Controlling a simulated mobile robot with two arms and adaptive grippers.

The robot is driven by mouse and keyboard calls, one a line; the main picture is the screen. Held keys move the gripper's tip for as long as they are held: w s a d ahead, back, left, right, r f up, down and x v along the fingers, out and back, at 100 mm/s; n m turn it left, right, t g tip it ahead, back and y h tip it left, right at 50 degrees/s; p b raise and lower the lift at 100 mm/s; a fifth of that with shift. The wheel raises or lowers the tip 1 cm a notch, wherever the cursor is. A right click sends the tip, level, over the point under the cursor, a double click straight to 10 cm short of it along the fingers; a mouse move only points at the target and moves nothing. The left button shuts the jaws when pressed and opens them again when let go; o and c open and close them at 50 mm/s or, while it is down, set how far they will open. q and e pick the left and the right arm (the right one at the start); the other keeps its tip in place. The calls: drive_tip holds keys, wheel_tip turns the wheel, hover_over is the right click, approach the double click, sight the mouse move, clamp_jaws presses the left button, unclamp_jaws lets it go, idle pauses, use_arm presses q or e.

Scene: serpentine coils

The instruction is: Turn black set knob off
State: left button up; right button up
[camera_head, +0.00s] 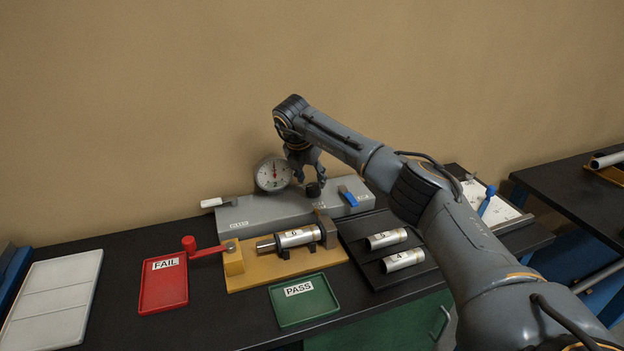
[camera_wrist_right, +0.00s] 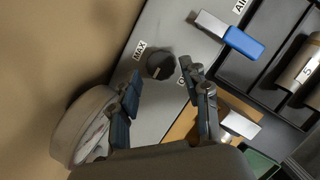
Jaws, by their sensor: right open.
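The black set knob (camera_head: 314,189) stands on the top of the grey box (camera_head: 260,211), beside the round dial gauge (camera_head: 273,174). In the right wrist view the knob (camera_wrist_right: 160,66) shows near a "MAX" label, just beyond and between the fingertips. My right gripper (camera_head: 306,178) is open and empty above the box, close to the knob and apart from it as far as the wrist view shows. Its two fingers (camera_wrist_right: 162,75) show in the wrist view. My left gripper is not in view.
A blue-handled lever (camera_head: 348,196) sits right of the knob. A white-handled lever (camera_head: 212,202) is at the box's left end. In front are a yellow fixture (camera_head: 285,272) holding a metal cylinder (camera_head: 297,237), a red FAIL tray (camera_head: 163,291), a green PASS tray (camera_head: 304,312) and a black tray (camera_head: 362,262) with two cylinders.

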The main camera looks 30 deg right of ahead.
sight(313, 190)
drive_tip(key=shift+x, duration=0.95)
drive_tip(key=shift+d+f, duration=0.15)
drive_tip(key=shift+f, duration=0.25)
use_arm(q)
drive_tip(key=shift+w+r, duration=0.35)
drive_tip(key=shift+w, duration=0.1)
use_arm(e)
drive_tip(key=shift+c, duration=0.4)
drive_tip(key=c, duration=0.8)
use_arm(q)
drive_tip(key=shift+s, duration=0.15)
